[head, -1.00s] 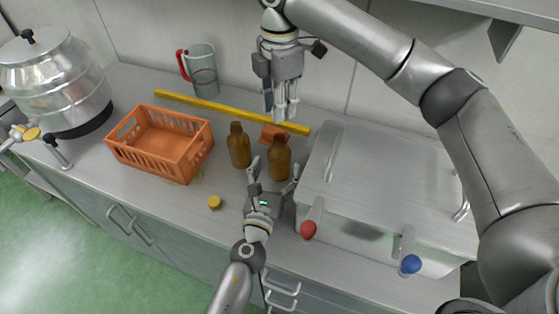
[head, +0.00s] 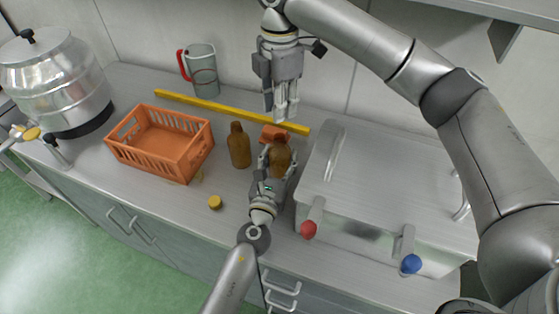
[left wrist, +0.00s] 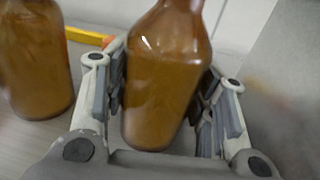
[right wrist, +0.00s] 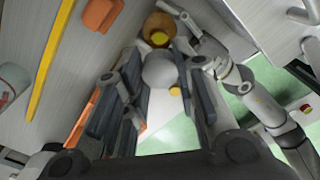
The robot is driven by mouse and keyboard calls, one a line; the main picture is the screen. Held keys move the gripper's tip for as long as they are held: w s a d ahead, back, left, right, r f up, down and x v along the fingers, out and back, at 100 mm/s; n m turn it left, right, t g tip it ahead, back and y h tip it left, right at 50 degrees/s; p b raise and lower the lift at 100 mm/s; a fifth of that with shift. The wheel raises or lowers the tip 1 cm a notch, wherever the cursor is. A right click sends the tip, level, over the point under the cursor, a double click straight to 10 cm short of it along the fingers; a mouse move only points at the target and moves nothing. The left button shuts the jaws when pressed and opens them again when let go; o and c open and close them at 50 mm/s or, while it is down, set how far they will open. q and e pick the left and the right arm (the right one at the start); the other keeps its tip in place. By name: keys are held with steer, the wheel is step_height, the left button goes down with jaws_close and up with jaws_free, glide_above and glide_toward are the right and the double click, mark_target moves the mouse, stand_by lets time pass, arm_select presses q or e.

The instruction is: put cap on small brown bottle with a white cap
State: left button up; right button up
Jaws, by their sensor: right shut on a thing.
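Two brown bottles stand upright on the counter. The right one (head: 280,157) is between the fingers of my left gripper (head: 274,160); in the left wrist view this bottle (left wrist: 165,75) stands between the open fingers (left wrist: 168,105), with a gap visible on its right side. The other brown bottle (head: 239,146) stands just to its left, and shows at the left edge of the left wrist view (left wrist: 32,60). My right gripper (head: 281,100) is above and behind the bottles, fingers down, shut on a white cap (right wrist: 160,70). The right bottle's top (right wrist: 158,32) shows beyond the cap.
A yellow cap (head: 215,202) lies on the counter in front. An orange crate (head: 190,160) is left of the bottles. A yellow bar (head: 225,108) and an orange block (head: 268,131) lie behind. A large steel box (head: 400,165) stands close on the right.

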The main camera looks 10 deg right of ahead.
mark_target(279, 137)
arm_select(q)
steer(key=c, duration=0.7)
arm_select(e)
steer(key=shift+f, duration=2.5)
steer(key=shift+f, duration=0.9)
steer(key=shift+f, duration=0.5)
